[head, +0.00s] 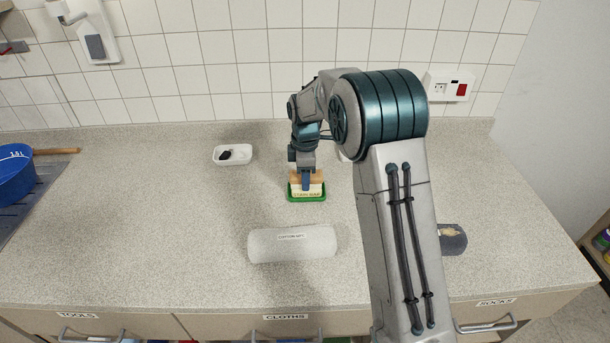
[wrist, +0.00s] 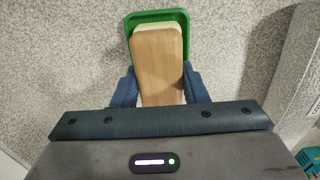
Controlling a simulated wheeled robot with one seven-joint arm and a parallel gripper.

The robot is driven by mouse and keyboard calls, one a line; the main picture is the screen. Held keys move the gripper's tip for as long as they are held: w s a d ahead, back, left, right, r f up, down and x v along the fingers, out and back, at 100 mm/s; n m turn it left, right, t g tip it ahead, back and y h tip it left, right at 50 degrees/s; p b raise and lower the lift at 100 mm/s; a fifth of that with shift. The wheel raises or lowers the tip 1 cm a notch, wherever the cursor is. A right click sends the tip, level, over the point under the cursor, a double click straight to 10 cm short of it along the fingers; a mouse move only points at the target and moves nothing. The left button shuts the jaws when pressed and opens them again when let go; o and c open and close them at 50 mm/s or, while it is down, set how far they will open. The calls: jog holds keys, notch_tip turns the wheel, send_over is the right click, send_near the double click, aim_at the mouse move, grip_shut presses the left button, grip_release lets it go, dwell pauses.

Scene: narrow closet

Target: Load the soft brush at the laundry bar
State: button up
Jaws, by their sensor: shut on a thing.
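The laundry bar (head: 313,192) is a pale cream block with lettering on its front, lying in a green tray (head: 307,199) on the counter. The soft brush (wrist: 157,60) has a light wooden back and is between my fingers. It also shows in the head view (head: 299,178), directly over the bar. My gripper (wrist: 160,88) is shut on the brush, one blue finger on each side; it also shows in the head view (head: 306,180). The bristles are hidden, so I cannot tell whether they touch the bar. In the wrist view the brush covers most of the bar and tray.
A grey-white roll (head: 292,243) lies in front of the tray. A small white dish (head: 232,155) with a dark item stands back left. A blue pot (head: 14,172) is at the far left. A dark item (head: 452,239) lies right, partly behind my arm.

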jog(key=shift+r+p, duration=2.35)
jog(key=shift+r, duration=1.15)
jog(key=shift+a+f, duration=0.1)
